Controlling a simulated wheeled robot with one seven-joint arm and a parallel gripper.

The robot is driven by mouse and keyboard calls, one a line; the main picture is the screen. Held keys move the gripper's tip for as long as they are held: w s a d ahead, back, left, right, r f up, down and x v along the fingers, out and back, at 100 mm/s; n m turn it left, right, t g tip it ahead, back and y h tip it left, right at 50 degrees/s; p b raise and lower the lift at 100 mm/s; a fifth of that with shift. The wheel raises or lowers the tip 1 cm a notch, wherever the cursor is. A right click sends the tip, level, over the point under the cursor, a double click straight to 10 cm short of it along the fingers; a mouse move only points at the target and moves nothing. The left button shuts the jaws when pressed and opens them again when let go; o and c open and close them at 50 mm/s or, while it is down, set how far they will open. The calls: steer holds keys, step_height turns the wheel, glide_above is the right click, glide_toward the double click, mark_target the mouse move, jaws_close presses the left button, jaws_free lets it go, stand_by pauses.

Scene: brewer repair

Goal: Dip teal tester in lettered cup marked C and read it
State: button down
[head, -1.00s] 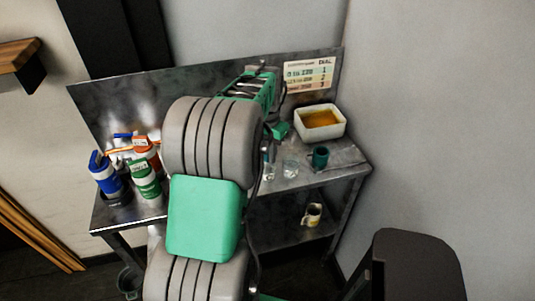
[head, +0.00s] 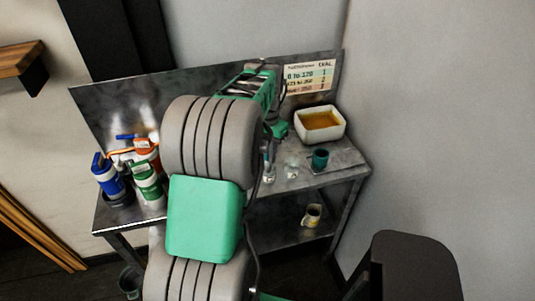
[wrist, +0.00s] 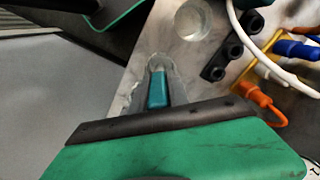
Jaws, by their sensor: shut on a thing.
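In the wrist view my gripper (wrist: 160,104) is shut on the teal tester (wrist: 157,92). The tester's far end lies over or in a clear glass cup (wrist: 156,62); I cannot tell how deep, or whether it touches. A second clear cup (wrist: 193,18) stands beyond. In the head view two clear cups stand on the metal bench, one (head: 270,173) close under my gripper and one (head: 292,167) to its right. No letter is readable on either cup, so I cannot tell which is C. My arm hides part of the bench.
Blue (head: 107,175), green (head: 146,182) and orange-topped bottles stand on the left. A black block (wrist: 231,46) and cables lie near the cups.

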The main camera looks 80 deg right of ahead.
steer(key=shift+r+p, duration=2.25)
steer(key=shift+r, duration=1.25)
steer(key=shift+w, duration=0.1)
steer(key=shift+g+p, duration=0.3)
steer(key=shift+g, duration=0.2)
steer(key=shift+r+g+p, duration=0.3)
steer(key=shift+r+p, duration=0.05)
steer(key=shift+p, duration=0.65)
steer(key=g+p, duration=0.1)
steer(key=p, duration=0.2)
steer(key=shift+f+g, duration=0.45)
steer(key=shift+g, duration=0.45)
steer(key=shift+w+g, duration=0.1)
steer(key=shift+g, duration=0.8)
